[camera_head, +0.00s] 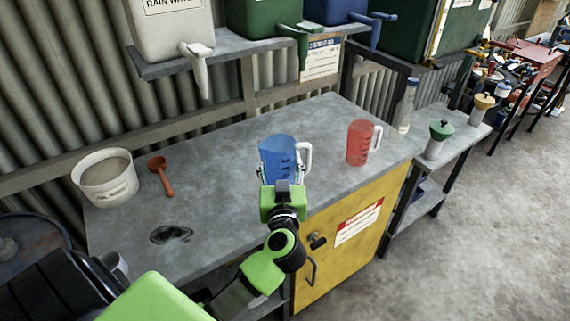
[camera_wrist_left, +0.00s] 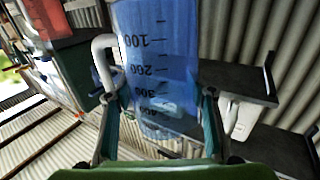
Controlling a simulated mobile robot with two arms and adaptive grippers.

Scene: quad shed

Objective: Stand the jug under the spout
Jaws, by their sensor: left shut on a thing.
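My left gripper (camera_head: 280,183) is shut on a blue see-through jug (camera_head: 278,150) with a white handle on its right side. The jug is upright over the worktop (camera_head: 220,150); whether its base touches cannot be told. It fills the middle of the left wrist view (camera_wrist_left: 155,60), upside down, between the two fingers. Above the worktop are a white spout (camera_head: 200,75) on the rain water container, a green spout (camera_head: 300,35) and a blue spout (camera_head: 375,25). The jug is in front of and below the green spout, not directly under any. My right gripper is not seen.
A red jug (camera_head: 358,143) stands right of the blue one. A clear bottle (camera_head: 405,107) stands at the right end. The worktop's middle back is clear.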

